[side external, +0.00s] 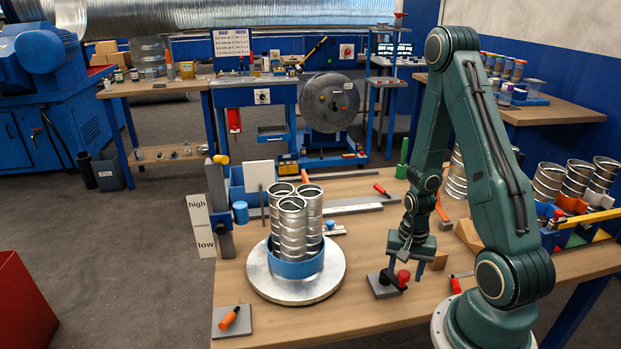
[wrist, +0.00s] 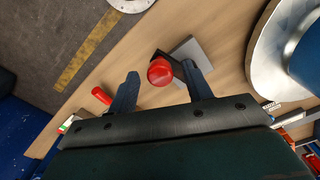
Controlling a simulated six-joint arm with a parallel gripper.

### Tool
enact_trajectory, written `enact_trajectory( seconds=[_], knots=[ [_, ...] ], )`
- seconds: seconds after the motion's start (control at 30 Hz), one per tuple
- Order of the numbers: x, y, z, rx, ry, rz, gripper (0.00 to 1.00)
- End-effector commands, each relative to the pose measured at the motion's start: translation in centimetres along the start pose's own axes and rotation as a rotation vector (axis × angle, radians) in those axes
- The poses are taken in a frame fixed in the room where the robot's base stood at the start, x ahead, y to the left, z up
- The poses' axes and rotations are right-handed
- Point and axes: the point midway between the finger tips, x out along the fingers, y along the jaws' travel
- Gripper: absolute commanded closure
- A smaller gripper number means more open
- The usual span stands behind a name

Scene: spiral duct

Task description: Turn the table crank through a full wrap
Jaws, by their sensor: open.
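The crank, with a red ball knob (side external: 403,275) on a dark arm, sits on a small grey base (side external: 381,287) near the table's front edge. My gripper (side external: 407,266) points down just above the knob and is open. In the wrist view the red knob (wrist: 160,72) shows between the two spread fingers, with a gap on each side; contact is not visible. The round silver turntable (side external: 262,287) is left of the crank. A blue ring (side external: 295,268) on it holds several upright ribbed metal ducts (side external: 292,228). The turntable's edge also shows in the wrist view (wrist: 258,62).
A red-handled tool (side external: 455,284) lies right of the crank. An orange-handled tool (side external: 229,318) lies on a grey plate at front left. Wooden blocks (side external: 468,236) and more ducts (side external: 548,183) are at right.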

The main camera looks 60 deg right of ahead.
Motion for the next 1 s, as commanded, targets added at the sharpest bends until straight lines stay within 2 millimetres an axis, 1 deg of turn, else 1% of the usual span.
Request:
enact_trajectory(
  seconds=[0.13, 0.17, 0.2, 0.4, 0.77, 1.0],
  knots=[
    [0.00, -0.01, -0.01, 0.000, 0.000, 0.000, 0.50],
    [-0.01, -0.01, -0.01, 0.000, 0.000, 0.000, 0.54],
    [-0.01, -0.01, -0.01, 0.000, 0.000, 0.000, 0.62],
    [-0.02, 0.00, -0.01, 0.000, 0.000, 0.000, 1.00],
    [-0.03, 0.09, -0.11, -0.019, 0.000, 0.000, 1.00],
    [-0.04, 0.45, -0.50, -0.100, 0.001, 0.000, 1.00]
  ],
)
